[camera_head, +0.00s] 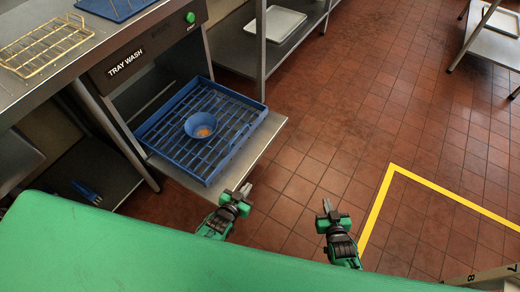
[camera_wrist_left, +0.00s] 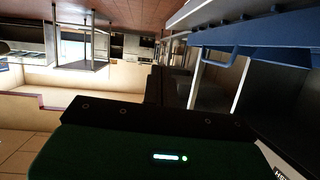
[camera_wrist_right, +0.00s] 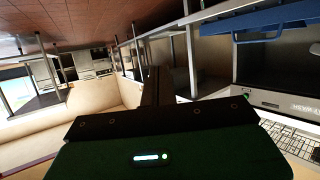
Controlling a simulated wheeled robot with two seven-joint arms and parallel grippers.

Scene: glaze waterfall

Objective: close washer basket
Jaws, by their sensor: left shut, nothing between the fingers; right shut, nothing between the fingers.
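The washer basket (camera_head: 172,128) is a blue slatted rack pulled out of the tray-wash machine onto its lowered metal door (camera_head: 252,150). A blue bowl (camera_head: 200,121) with orange residue sits in it. The basket's blue edge also shows at the upper right of the left wrist view (camera_wrist_left: 262,32) and of the right wrist view (camera_wrist_right: 285,20). My left gripper (camera_head: 243,190) is shut and empty, just in front of the basket's near right corner and apart from it. My right gripper (camera_head: 327,206) is shut and empty over the floor, further right.
The machine (camera_head: 146,54), labelled TRAY WASH, has a green button (camera_head: 190,17). A wire rack (camera_head: 44,45) lies on the counter at left. A metal shelf (camera_head: 258,50) with a white tray (camera_head: 275,22) stands behind. The tiled floor at right is clear, with a yellow line (camera_head: 376,208).

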